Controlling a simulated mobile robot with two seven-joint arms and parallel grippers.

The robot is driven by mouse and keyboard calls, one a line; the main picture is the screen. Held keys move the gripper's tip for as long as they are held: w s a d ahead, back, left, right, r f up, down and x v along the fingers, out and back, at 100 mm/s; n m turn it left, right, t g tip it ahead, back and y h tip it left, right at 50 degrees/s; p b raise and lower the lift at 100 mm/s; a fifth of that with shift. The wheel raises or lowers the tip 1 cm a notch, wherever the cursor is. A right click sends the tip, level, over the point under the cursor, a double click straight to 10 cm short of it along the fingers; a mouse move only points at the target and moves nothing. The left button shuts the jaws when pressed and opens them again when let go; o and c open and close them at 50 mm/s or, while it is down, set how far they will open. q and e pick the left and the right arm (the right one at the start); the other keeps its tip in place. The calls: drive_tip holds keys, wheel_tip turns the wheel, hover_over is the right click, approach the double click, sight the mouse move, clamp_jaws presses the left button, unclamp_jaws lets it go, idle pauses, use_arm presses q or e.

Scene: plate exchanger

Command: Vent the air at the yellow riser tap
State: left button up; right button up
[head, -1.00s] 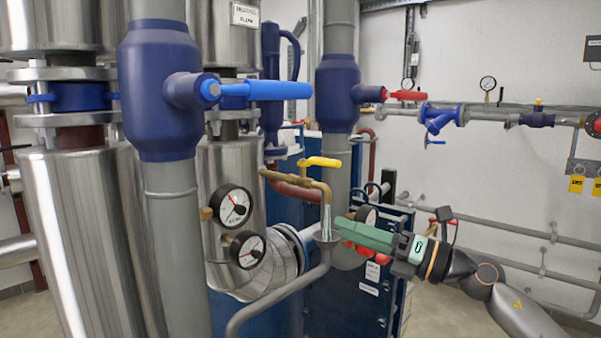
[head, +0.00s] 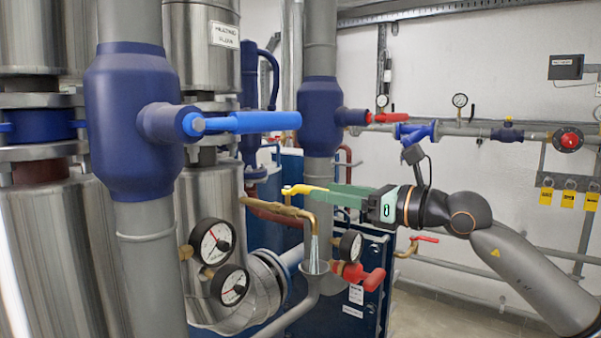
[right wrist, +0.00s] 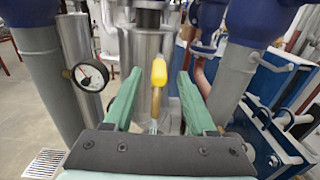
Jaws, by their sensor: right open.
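The yellow tap handle (head: 302,189) sits on top of a brass tap pipe (head: 270,208) that runs right and bends down. A pale, clear stream (head: 314,247) shows below the spout, over a grey funnel (head: 314,268). My right gripper (head: 330,188) is level with the handle, its green fingers reaching in from the right to the handle's free end. In the right wrist view the yellow handle (right wrist: 158,72) stands between the two open fingers, with space on both sides. Whether a finger touches it cannot be told. My left gripper is not in view.
A thick grey riser with a blue valve body (head: 318,115) stands just behind the tap. A blue lever (head: 240,122) juts out above left. Gauges (head: 213,242) and a red-handled valve (head: 358,275) sit low around the funnel. Free room lies to the right, before the wall.

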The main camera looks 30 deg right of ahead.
sight(304, 185)
drive_tip(key=p+x, duration=0.3)
drive_tip(key=x, duration=0.3)
drive_tip(key=shift+w+a+r+p, duration=0.1)
drive_tip(key=shift+w+r+p, duration=0.1)
drive_tip(key=shift+p, duration=0.2)
drive_tip(key=shift+w+a+f, duration=0.15)
drive_tip(key=shift+w+f, duration=0.05)
drive_tip(key=shift+w, duration=0.15)
clamp_jaws()
idle(0.8)
